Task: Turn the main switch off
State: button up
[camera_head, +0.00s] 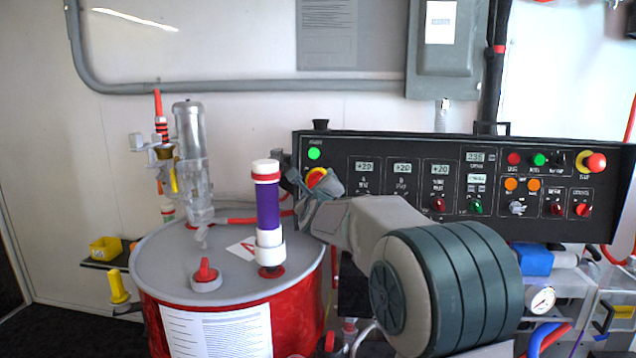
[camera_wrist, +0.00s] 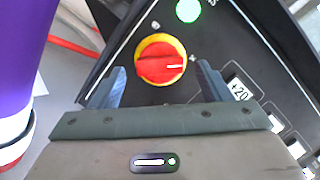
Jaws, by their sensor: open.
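The main switch is a red rotary knob on a yellow ring. In the wrist view the main switch (camera_wrist: 161,62) sits on the black panel, between and just beyond my fingers, with a white mark on its right side. In the head view the main switch (camera_head: 316,177) shows only in part at the panel's left end, behind my gripper. My gripper (camera_wrist: 160,85) is open, with one finger on each side of the knob; contact cannot be told. My gripper (camera_head: 300,190) also shows in the head view at the panel's left end. A green light (camera_wrist: 188,10) glows above the switch.
The black control panel (camera_head: 380,150) carries displays, buttons and knobs to the right. A purple and white cylinder (camera_head: 268,215) stands on the red drum (camera_head: 150,290), close to the left of my gripper. A clear pump tube (camera_head: 190,150) stands further left.

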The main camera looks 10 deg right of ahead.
jog(key=shift+w, duration=0.7)
jog(key=shift+c, duration=0.3)
jog(key=c, duration=0.9)
